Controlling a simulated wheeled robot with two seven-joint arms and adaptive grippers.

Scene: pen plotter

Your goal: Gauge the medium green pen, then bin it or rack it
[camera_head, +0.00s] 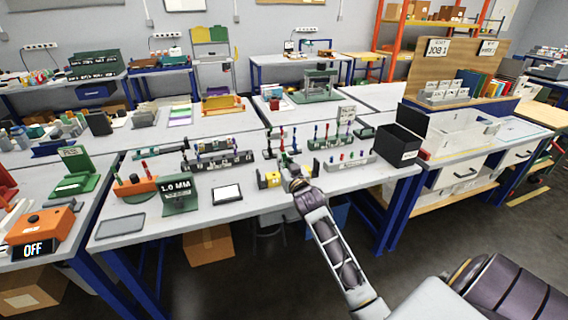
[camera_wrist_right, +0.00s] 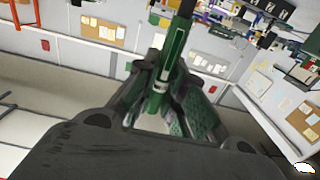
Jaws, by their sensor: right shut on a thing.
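My right gripper (camera_head: 287,163) is above the front of the middle table, and it is shut on a green pen (camera_wrist_right: 173,58). In the right wrist view the pen stands between the fingers, with a pale label strip along its dark green barrel. In the head view the pen is too small to make out well. My left gripper is out of view.
A black open box (camera_head: 398,147) stands at the table's right end. A yellow block (camera_head: 269,180) is close left of my gripper. A white-faced tablet (camera_head: 227,194) and a grey tray (camera_head: 121,226) lie near the front edge. An orange device (camera_head: 40,228) at left shows "OFF".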

